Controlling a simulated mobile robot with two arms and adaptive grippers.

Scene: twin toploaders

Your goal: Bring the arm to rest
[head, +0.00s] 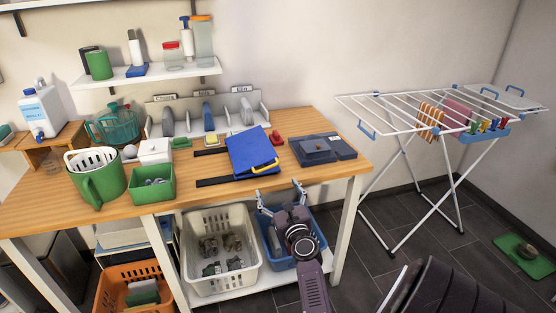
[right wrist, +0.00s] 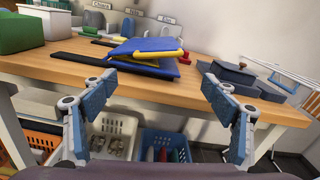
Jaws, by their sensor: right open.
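My right gripper (head: 281,193) is in front of the wooden table's front edge, over the blue crate on the lower shelf in the head view. Its two fingers are spread wide, with nothing between them. In the right wrist view the open fingers (right wrist: 157,90) frame the table edge and a blue folder-like board with a yellow handle (right wrist: 148,48), which lies farther back on the table, apart from the fingers. My left gripper does not show in either view.
The wooden table (head: 330,183) holds a green bucket (head: 103,186), a green bin (head: 153,188) and a dark blue case (head: 322,149). Below stand a white basket (head: 221,281) and a blue crate (head: 272,262). A drying rack (head: 400,160) stands right; dark floor lies open beneath it.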

